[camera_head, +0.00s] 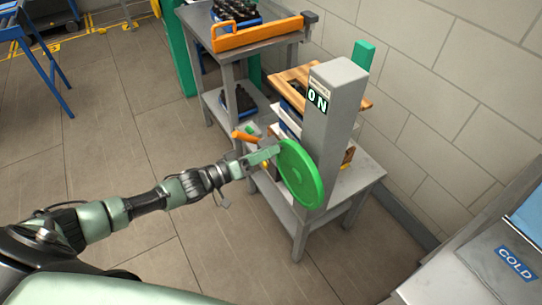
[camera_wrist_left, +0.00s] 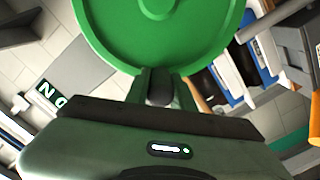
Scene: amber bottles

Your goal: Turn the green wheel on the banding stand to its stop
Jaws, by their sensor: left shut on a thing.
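The green wheel (camera_head: 302,174) is a round disc mounted on the side of a grey post (camera_head: 331,125) of the banding stand. My left gripper (camera_head: 274,151) reaches in from the left and is shut on the wheel at its near upper edge. In the left wrist view the wheel (camera_wrist_left: 165,35) fills the top. There the fingers (camera_wrist_left: 160,88) close at its rim; their exact contact is partly hidden. The post carries a sign (camera_head: 318,99) reading "ON". My right gripper is not in view.
The stand's grey table (camera_head: 360,177) bears boxes behind the post. A shelf cart (camera_head: 225,55) with an orange bar and dark bottles stands behind left. A counter marked "COLD" (camera_head: 515,263) is at lower right.

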